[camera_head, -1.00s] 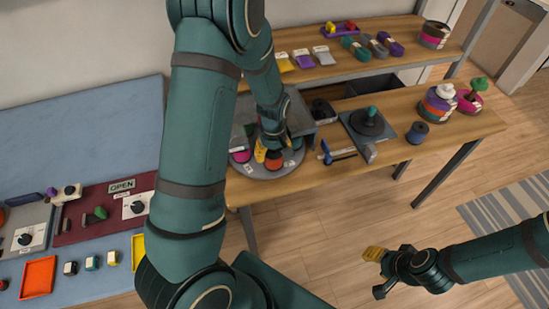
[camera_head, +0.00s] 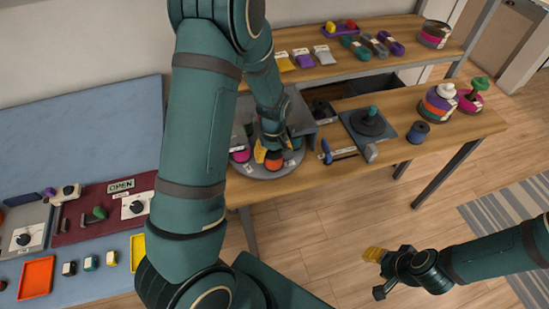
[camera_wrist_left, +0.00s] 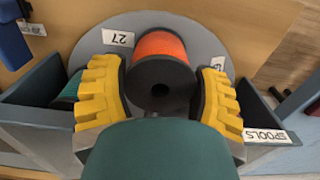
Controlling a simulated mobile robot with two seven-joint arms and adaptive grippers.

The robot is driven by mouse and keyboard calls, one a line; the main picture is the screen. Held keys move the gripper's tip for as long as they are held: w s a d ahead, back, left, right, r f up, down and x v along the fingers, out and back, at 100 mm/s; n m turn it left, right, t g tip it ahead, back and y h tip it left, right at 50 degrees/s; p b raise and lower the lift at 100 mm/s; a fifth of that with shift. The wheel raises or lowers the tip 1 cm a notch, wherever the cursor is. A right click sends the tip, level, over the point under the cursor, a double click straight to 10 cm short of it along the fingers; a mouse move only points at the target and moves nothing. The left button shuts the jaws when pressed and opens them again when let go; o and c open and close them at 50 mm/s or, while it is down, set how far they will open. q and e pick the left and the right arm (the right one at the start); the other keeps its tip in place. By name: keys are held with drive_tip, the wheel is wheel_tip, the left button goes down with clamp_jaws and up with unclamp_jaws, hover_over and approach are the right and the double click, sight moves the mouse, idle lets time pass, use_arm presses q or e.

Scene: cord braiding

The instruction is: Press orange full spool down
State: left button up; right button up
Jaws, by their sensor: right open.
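The orange full spool (camera_head: 274,163) stands in the round grey tray (camera_head: 262,173). In the left wrist view, the spool (camera_wrist_left: 161,45) shows orange cord and a dark round end with a central hole. My left gripper (camera_head: 267,153) is low over the tray. In the left wrist view, its two yellow fingers (camera_wrist_left: 161,80) are spread, one on each side of the spool. I cannot tell if they touch it. My right gripper (camera_head: 377,273) is open and empty over the floor, in front of the bench.
A magenta spool (camera_head: 240,155) sits left in the tray. Grey holder walls (camera_wrist_left: 30,105) with a SPOOLS label flank the gripper. A blue-handled tool (camera_head: 338,152), a dark base plate (camera_head: 366,126) and a blue spool (camera_head: 418,132) lie to the right on the bench (camera_head: 440,128).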

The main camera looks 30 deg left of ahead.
use_arm(q)
drive_tip(key=o, duration=0.4)
drive_tip(key=shift+o, duration=0.2)
drive_tip(key=shift+r, duration=0.15)
drive_tip(key=shift+r+p, duration=2.9)
drive_tip(key=shift+r, duration=0.5)
drive_tip(key=s+d+f+m+t+h+b, duration=0.1)
drive_tip(key=s+d+f+m+h+b, duration=0.1)
drive_tip(key=s+d+f+m, duration=0.2)
drive_tip(key=s+d+f+m+t+h+b, duration=0.1)
drive_tip(key=s+d+f+m+h+b, duration=0.1)
drive_tip(key=s+d+f, duration=0.4)
drive_tip(key=d+f+m, duration=0.1)
drive_tip(key=d+f, duration=0.1)
drive_tip(key=d, duration=0.2)
drive_tip(key=d+f+m+b, duration=0.1)
drive_tip(key=d+f, duration=0.1)
drive_tip(key=d, duration=0.3)
drive_tip(key=shift+s+d+f, duration=0.15)
drive_tip(key=shift+s+f, duration=0.15)
drive_tip(key=shift+s, duration=0.05)
